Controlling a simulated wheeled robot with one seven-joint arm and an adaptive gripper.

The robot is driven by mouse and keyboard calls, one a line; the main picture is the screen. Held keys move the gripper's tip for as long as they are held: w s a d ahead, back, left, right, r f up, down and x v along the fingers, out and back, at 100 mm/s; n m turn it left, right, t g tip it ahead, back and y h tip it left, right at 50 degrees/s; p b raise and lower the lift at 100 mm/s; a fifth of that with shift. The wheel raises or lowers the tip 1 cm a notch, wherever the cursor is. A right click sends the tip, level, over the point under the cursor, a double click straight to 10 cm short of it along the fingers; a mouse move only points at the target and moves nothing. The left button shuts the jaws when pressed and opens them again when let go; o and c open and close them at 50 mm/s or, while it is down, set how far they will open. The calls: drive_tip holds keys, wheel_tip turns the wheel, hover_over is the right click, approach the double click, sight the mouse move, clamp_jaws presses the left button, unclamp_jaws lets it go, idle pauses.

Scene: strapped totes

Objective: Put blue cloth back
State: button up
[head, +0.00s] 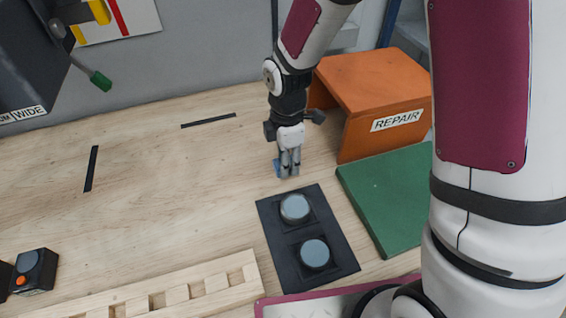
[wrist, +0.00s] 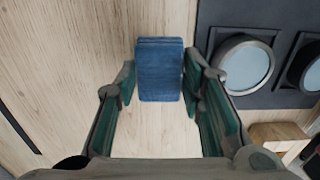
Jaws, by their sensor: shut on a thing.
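The blue cloth (wrist: 160,70) is a small folded block between my fingers in the wrist view. My gripper (wrist: 160,85) is shut on it from both sides. In the head view my gripper (head: 287,172) points down close above the wooden table, behind the black panel with two round grey discs. Only a small blue bit of the cloth (head: 278,169) shows there beside the fingers. I cannot tell whether the cloth touches the table.
The black panel (head: 274,239) lies just in front of my gripper. An orange stand labelled REPAIR (head: 372,85) and a green mat (head: 385,190) are to the right. A slotted wooden rack (head: 150,292) lies at the front. The table's left middle is clear, with black tape marks.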

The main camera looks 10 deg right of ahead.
drive_tip(key=shift+w+a+f, duration=0.1)
drive_tip(key=shift+w+a, duration=0.15)
drive_tip(key=shift+w, duration=0.6)
drive_tip(key=shift+f+p, duration=0.35)
drive_tip(key=shift+f, duration=1.4)
drive_tip(key=shift+f, duration=0.15)
drive_tip(key=o, duration=1.2)
